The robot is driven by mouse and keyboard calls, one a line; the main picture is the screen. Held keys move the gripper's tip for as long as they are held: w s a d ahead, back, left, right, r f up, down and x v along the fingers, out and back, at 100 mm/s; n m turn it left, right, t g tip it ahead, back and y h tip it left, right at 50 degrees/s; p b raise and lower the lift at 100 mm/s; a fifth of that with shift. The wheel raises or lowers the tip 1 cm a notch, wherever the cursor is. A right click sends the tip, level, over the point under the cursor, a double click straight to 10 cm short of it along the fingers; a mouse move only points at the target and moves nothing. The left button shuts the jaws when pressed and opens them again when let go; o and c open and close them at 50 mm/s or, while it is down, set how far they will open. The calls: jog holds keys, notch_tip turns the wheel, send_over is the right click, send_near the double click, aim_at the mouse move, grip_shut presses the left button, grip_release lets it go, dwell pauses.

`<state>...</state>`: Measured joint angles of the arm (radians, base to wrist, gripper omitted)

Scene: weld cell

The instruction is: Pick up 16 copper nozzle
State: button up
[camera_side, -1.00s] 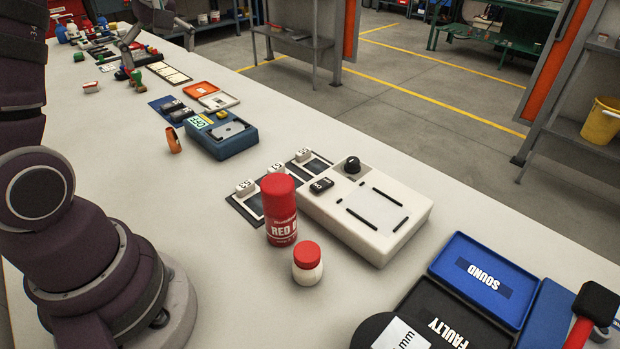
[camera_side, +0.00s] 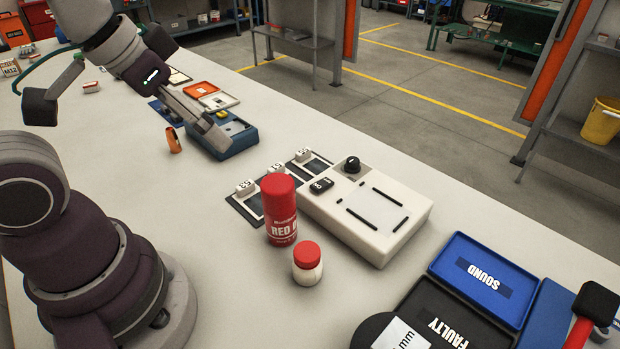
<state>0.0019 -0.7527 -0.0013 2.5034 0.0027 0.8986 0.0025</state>
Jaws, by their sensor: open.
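My gripper (camera_side: 99,72) hangs over the bench at the upper left, with dark-tipped parts spread wide on either side and nothing seen between them. Part of my arm's end reaches across the blue device (camera_side: 236,146) and hides some of it. How high it is above the device is hard to tell. A small orange piece (camera_side: 174,140) stands on the bench just left of the blue device, apart from my gripper. No copper nozzle marked 16 can be made out in this view.
A red spray can (camera_side: 279,215) and a red-capped bottle (camera_side: 307,268) stand beside a white device (camera_side: 370,215). The blue SOUND tray (camera_side: 515,262) and the black FAULTY tray (camera_side: 412,306) lie at the lower right. The bench between my base and the can is clear.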

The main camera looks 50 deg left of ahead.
jog(key=c, duration=0.6)
jog(key=m+g+y, duration=0.4)
jog(key=m+g, duration=0.1)
jog(key=m, duration=1.4)
send_over(171, 132)
jog(key=d, duration=0.2)
notch_tip(171, 132, down, 10)
jog(key=shift+y, duration=0.3)
jog(key=x, duration=0.7)
jog(key=d+x, duration=0.1)
jog(key=x, duration=0.2)
jog(key=shift+s+a+f, duration=0.1)
jog(key=shift+s+f, duration=0.1)
jog(key=shift+f, duration=0.25)
